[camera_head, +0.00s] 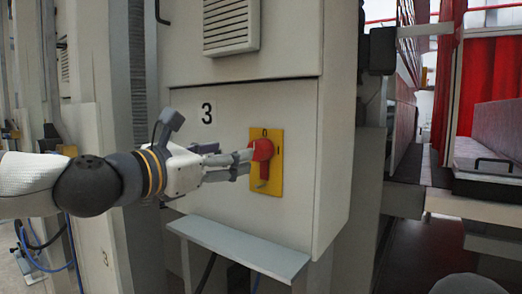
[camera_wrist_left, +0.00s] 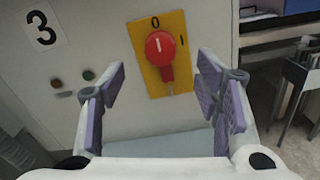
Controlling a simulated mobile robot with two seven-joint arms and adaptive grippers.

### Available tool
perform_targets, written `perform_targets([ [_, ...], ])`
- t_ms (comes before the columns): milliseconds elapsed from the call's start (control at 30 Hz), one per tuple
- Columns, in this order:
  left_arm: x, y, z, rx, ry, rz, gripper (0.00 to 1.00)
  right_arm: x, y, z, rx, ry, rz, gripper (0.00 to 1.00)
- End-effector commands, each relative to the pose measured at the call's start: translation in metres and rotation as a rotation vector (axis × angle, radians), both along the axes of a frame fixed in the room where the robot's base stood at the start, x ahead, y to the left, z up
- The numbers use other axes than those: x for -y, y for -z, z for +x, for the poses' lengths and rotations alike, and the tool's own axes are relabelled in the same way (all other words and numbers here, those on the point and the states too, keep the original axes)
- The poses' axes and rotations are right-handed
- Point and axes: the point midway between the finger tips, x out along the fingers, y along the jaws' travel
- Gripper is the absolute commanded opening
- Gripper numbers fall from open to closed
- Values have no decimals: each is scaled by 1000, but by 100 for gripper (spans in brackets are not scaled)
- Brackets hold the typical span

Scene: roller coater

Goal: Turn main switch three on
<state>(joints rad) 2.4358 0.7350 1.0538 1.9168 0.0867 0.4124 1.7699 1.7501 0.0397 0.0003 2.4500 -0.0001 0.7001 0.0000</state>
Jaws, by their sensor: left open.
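Main switch three is a red rotary knob (camera_head: 262,150) on a yellow plate (camera_head: 275,180) marked 0 at the top and 1 at the right. A label with a 3 (camera_head: 208,113) is on the cabinet to its left. In the left wrist view the red knob (camera_wrist_left: 160,50) has its white line upright, towards the 0, on the yellow plate (camera_wrist_left: 177,79). My left gripper (camera_head: 246,162) is at the plate, its fingertips close to the knob. In the wrist view the left gripper (camera_wrist_left: 162,92) is open, with the knob between and beyond its fingers. Contact cannot be told.
A grey shelf (camera_head: 240,243) juts from the cabinet below the switch. A vent (camera_head: 231,25) is above. Two small round buttons (camera_wrist_left: 88,75) are left of the switch. Red curtains (camera_head: 489,68) and a conveyor (camera_head: 490,165) stand at the right.

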Motion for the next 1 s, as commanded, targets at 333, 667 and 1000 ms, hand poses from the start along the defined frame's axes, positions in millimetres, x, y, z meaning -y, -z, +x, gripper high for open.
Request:
perform_targets([
  [333, 51, 7, 69, -6, 1, 4, 57, 0, 11, -12, -43, 1, 0, 0],
  [667, 62, 3, 85, -3, 1, 3, 57, 0, 12, -13, -48, 1, 0, 0],
  [1000, 62, 3, 84, -2, 1, 3, 9, 0, 12, -13, -48, 1, 0, 0],
])
